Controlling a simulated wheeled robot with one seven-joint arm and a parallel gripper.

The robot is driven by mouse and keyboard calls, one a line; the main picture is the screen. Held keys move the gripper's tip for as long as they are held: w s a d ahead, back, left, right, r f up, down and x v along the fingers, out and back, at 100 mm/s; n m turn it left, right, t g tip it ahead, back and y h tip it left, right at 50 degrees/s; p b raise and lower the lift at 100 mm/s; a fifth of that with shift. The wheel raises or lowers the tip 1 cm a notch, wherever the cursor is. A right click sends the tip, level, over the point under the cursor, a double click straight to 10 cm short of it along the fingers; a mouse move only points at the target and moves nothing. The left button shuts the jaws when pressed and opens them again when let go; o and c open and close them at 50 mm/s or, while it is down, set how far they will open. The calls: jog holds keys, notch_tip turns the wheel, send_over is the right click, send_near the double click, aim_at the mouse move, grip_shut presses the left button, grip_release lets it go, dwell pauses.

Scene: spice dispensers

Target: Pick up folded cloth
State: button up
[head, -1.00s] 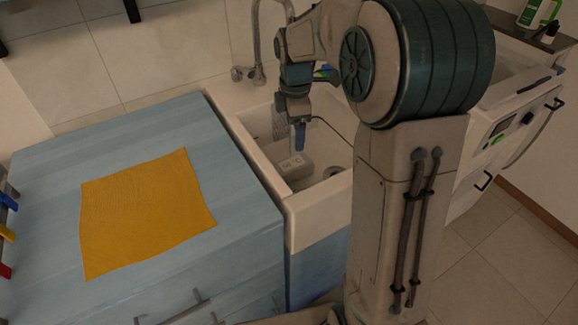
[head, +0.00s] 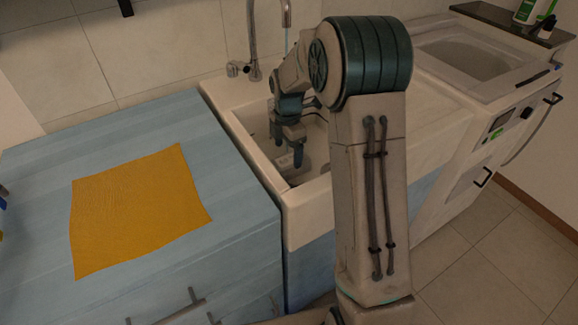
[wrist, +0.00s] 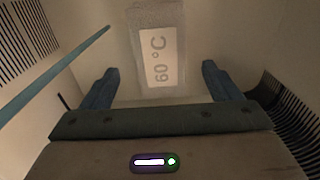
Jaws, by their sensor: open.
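A grey, rough-textured block (wrist: 147,17) with a pale label reading "60 °C" lies in the white sink; it looks like a folded cloth. In the head view it shows low in the sink (head: 285,162), partly covered by my gripper. My gripper (wrist: 159,70) is open, its two blue fingers on either side of the label's width with clear gaps; it appears above the block, touching not visible. In the head view my gripper (head: 285,155) points down into the sink. An orange cloth (head: 140,210) lies spread flat on the blue counter.
The sink's walls (head: 240,135) enclose my gripper. A tap (head: 252,45) stands at the back, with a thin blue streak (head: 286,42) under its spout, which also seems to cross the wrist view (wrist: 55,75). A white appliance (head: 500,130) stands right.

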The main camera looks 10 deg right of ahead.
aim_at(289, 160)
notch_tip(289, 160, down, 5)
jog(key=shift+d+r, duration=0.1)
jog(key=shift+d, duration=0.05)
jog(key=c, duration=1.1)
